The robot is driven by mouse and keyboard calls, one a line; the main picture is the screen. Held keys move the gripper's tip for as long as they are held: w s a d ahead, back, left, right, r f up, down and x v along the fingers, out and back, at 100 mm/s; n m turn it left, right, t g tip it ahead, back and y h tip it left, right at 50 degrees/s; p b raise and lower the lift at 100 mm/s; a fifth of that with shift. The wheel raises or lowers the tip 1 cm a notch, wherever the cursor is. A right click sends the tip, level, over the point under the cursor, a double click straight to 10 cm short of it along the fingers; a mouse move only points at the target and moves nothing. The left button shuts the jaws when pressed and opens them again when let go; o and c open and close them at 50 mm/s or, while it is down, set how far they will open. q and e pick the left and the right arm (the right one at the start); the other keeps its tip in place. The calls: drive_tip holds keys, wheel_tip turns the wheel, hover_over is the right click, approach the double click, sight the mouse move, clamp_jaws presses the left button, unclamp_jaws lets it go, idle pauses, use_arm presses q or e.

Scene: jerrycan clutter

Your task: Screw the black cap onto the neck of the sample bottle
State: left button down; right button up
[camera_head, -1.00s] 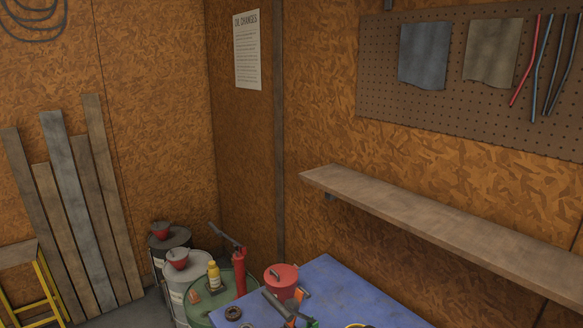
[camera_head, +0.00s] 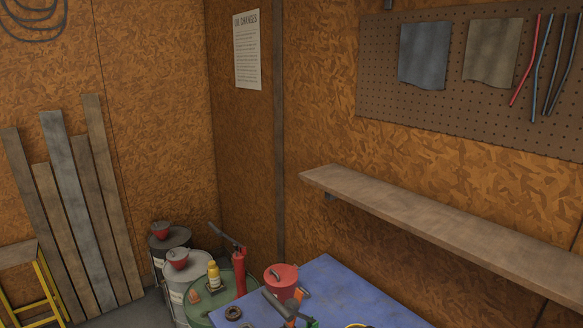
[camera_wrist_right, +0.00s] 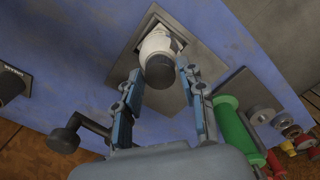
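In the right wrist view a white bottle (camera_wrist_right: 157,43) stands in a dark square holder (camera_wrist_right: 205,62) on the blue bench top. A dark round piece (camera_wrist_right: 160,70), which looks like the black cap, covers the bottle's top end facing the camera. I cannot tell whether it is threaded on. My right gripper (camera_wrist_right: 160,73) has its two blue fingers spread, one on each side of the dark cap. A small gap shows beside the cap, so the fingers look apart from it. The head view shows neither the bottle nor my grippers.
Beside the right fingers are a green cylinder (camera_wrist_right: 231,130), a dark knobbed handle (camera_wrist_right: 65,138) and a black labelled container (camera_wrist_right: 10,85). In the head view the blue bench (camera_head: 345,285) holds a red can (camera_head: 281,280) and a dark ring (camera_head: 233,313). A shelf (camera_head: 440,215) runs above.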

drive_tip(key=shift+r, duration=1.55)
drive_tip(key=o, duration=0.6)
drive_tip(key=c, duration=0.5)
